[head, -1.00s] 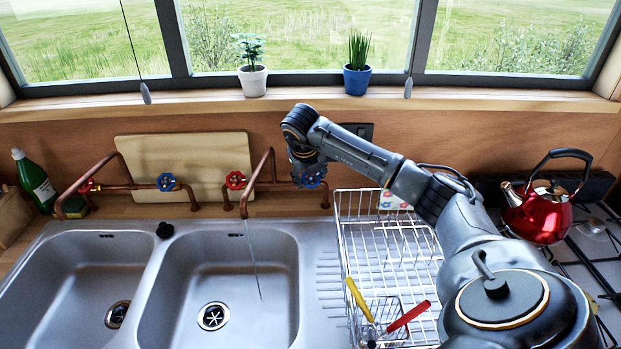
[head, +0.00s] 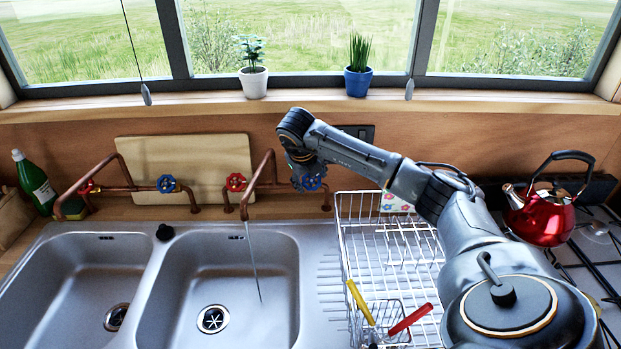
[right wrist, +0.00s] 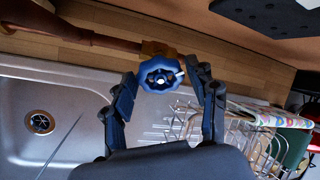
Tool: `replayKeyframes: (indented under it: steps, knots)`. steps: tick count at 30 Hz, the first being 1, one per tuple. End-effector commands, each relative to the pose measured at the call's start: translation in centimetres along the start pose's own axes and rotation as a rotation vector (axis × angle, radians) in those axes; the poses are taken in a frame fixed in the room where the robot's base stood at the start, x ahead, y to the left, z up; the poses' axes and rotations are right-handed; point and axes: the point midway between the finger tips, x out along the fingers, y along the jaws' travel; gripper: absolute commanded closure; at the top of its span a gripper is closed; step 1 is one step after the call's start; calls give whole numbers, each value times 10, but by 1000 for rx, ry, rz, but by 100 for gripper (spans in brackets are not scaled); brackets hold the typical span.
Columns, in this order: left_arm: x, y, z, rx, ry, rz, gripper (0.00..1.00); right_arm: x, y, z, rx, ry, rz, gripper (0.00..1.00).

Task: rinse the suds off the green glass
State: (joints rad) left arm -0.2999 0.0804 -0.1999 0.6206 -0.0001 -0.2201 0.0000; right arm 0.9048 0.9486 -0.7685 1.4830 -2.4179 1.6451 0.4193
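The green glass is not recognisable in either view. My right gripper (head: 303,170) is over the counter behind the sink, at the right tap's blue knob (head: 312,183). In the right wrist view my right gripper (right wrist: 163,75) is open, with one finger on each side of the blue knob (right wrist: 160,77) and gaps between. A thin stream of water (head: 254,265) falls from the right copper tap (head: 268,165) into the right basin (head: 180,290). My left gripper is out of view.
A wire dish rack (head: 400,260) with yellow- and red-handled utensils stands right of the sink. A red kettle (head: 540,215) sits on the stove. A green bottle (head: 35,183) stands far left. Both basins look empty. A dark green shape (right wrist: 296,150) shows by the rack.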

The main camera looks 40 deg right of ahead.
Motion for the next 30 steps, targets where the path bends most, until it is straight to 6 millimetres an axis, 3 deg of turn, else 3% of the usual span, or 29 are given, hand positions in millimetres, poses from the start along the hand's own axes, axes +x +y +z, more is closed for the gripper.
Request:
replayKeyframes:
  steps: [14, 30]
  knots:
    - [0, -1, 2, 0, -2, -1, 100, -8, 0, 1, 0, -3, 2, 25]
    - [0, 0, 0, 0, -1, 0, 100, -107, 0, 1, 1, -3, 1, 25]
